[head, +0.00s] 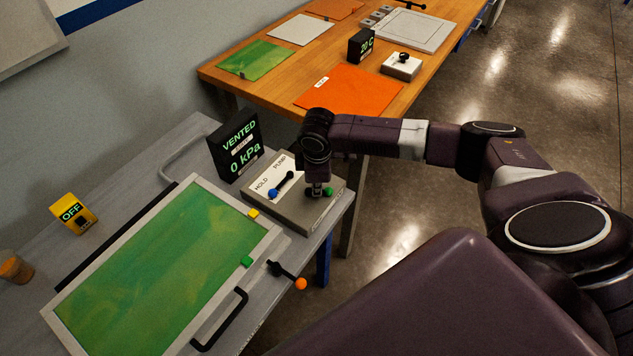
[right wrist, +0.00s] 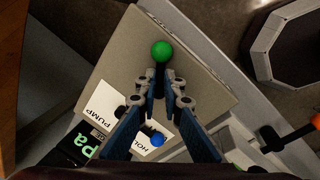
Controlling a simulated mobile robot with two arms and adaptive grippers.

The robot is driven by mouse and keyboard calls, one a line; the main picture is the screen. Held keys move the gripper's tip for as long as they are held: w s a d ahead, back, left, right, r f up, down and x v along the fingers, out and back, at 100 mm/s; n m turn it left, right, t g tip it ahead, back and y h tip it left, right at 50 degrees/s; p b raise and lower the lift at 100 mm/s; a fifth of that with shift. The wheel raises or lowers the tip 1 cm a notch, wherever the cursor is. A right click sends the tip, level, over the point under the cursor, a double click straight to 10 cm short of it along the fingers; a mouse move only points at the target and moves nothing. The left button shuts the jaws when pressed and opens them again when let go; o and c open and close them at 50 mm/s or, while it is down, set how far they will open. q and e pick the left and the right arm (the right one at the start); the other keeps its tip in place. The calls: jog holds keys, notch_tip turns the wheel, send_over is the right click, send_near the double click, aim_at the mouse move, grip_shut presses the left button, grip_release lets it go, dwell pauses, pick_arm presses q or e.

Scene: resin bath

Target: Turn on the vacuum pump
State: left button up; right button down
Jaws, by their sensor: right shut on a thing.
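The pump control box (head: 308,212) is a grey box on the near grey bench, with a white label reading HOLD and PUMP. A lever with a blue knob (head: 273,193) sits on it by the label. A green-knobbed lever (head: 328,191) is at its right side. My right gripper (head: 317,190) points down over the box. In the right wrist view its fingertips (right wrist: 161,84) are shut on the dark stem of the green-knobbed lever (right wrist: 161,50), and the green ball sticks out past them. The black display (head: 239,150) reads VENTED, 0 kPa. My left gripper is not in view.
A framed green panel (head: 276,234) with a black handle lies on the bench. An orange-knobbed lever (head: 300,283) is at its right edge. A yellow box (head: 73,213) reads OFF. A wooden table (head: 290,75) stands behind.

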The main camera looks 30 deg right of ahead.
jog(key=c, duration=2)
grip_release()
jog(key=shift+f, duration=0.1)
jog(key=shift+c, duration=0.2)
notch_tip(320, 180, up, 12)
jog(key=s+a, duration=0.1)
jog(key=s, duration=0.1)
jog(key=shift+a+f, duration=0.1)
